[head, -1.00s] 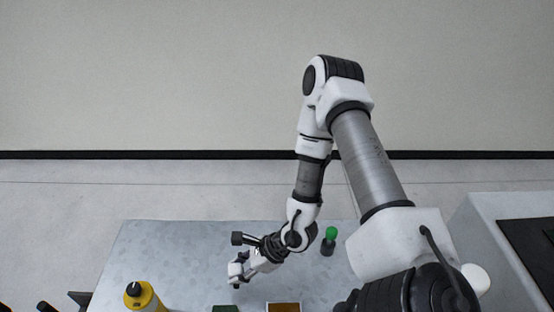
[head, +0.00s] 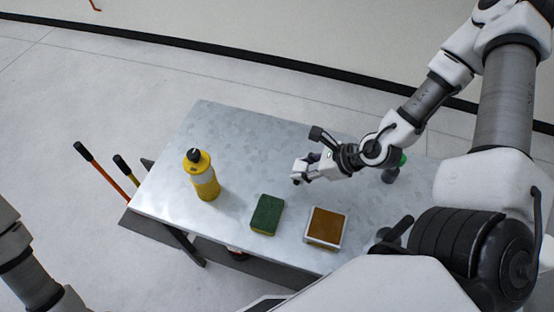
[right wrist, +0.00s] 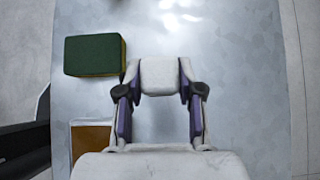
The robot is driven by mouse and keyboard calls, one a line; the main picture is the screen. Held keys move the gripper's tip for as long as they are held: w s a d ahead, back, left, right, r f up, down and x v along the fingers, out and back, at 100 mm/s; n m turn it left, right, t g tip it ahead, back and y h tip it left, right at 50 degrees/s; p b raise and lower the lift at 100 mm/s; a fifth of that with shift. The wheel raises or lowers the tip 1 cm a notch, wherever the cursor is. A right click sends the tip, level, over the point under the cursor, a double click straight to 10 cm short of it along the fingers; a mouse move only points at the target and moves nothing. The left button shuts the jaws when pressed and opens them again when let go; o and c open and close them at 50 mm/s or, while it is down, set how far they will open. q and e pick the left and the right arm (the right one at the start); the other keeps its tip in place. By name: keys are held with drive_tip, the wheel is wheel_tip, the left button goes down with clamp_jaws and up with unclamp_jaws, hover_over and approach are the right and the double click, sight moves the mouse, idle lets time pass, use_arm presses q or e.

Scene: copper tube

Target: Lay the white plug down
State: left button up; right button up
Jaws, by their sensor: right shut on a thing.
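My right gripper (head: 301,172) is over the metal table, beyond the green sponge and the brown pad. It is shut on the white plug (right wrist: 160,76), a pale blunt piece between the two fingertips in the right wrist view. In the head view the plug is small and hard to tell from the white gripper parts. Whether the plug touches the table is unclear. My left gripper is out of view; only part of my left arm shows at the lower left.
The metal table (head: 160,195) carries a yellow bottle (head: 205,182), a green sponge (head: 267,214) and a white-rimmed tray with a brown pad (head: 326,227). A green-topped dark object (head: 391,172) stands behind my right wrist. Bare tabletop lies between bottle and gripper.

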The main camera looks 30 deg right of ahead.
drive_tip(key=w+a, duration=0.1)
drive_tip(key=w, duration=0.1)
drive_tip(key=w+a+b, duration=0.1)
drive_tip(key=w, duration=0.2)
drive_tip(key=w+a, duration=0.1)
drive_tip(key=w, duration=0.2)
drive_tip(key=shift+w+a+f+b, duration=0.15)
drive_tip(key=shift+w+f+b, duration=0.05)
drive_tip(key=shift+f+b, duration=0.2)
drive_tip(key=shift+w+f, duration=0.2)
wheel_tip(320, 180, down, 3)
drive_tip(key=shift+s+r, duration=0.1)
drive_tip(key=shift+r, duration=0.1)
drive_tip(key=shift+f, duration=0.25)
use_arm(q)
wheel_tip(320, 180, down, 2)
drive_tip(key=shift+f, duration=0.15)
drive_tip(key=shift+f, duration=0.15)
use_arm(e)
drive_tip(key=shift+f, duration=0.15)
drive_tip(key=o, duration=1.2)
